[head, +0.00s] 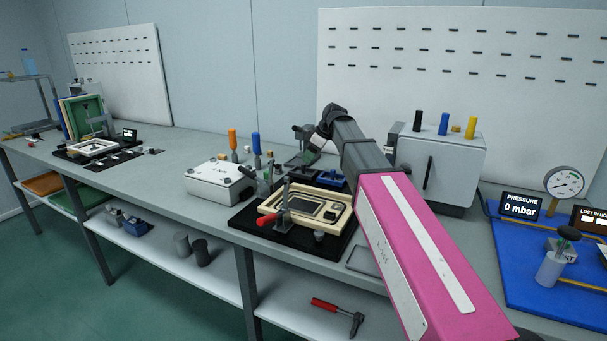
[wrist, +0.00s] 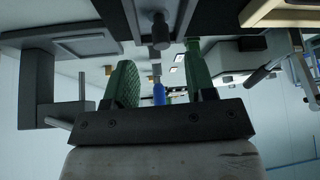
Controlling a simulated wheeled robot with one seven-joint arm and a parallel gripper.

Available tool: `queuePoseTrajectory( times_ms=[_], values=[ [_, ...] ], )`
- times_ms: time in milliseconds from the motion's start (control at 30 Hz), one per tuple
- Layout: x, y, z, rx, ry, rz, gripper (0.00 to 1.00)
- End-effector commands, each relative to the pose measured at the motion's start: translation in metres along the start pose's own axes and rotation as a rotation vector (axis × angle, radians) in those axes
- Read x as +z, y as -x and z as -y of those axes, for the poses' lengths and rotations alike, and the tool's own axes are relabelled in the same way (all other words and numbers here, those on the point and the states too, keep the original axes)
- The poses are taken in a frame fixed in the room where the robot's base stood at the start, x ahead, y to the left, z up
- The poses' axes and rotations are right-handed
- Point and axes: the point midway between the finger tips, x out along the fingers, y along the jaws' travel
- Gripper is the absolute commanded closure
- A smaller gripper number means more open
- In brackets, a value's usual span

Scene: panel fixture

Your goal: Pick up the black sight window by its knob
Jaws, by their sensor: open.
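My gripper (wrist: 158,62) is open, with its two green fingers apart and nothing held between them. In the head view my gripper (head: 301,158) is behind the tan panel fixture, partly hidden among the tools. The fixture's tan frame (head: 268,209) holds a grey panel with a dark rectangular area (head: 308,207), which may be the black sight window; its knob is too small to make out there. In the wrist view a grey knob-like cylinder (wrist: 160,28) shows beyond the fingertips, below a dark surface. I cannot tell whether it belongs to the sight window.
A red-handled toggle clamp (head: 275,219) stands at the fixture's front. A white box (head: 219,184) is to its left, and a grey cabinet (head: 438,160) stands to the right behind my arm. A blue mat (head: 520,290) with a gauge lies far right. Bare bench shows left of the box.

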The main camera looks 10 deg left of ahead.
Motion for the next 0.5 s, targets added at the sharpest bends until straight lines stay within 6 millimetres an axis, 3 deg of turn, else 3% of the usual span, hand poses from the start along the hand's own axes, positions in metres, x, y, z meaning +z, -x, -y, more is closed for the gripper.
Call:
queuePoseTrajectory(
  times_ms=[200,467,500],
  values=[
    [0.001,-0.03,0.002,-0.002,0.001,0.001,0.49],
    [0.001,-0.034,0.002,0.0,0.0,0.0,0.49],
    [0.001,-0.034,0.002,0.0,0.0,0.0,0.59]
  ],
)
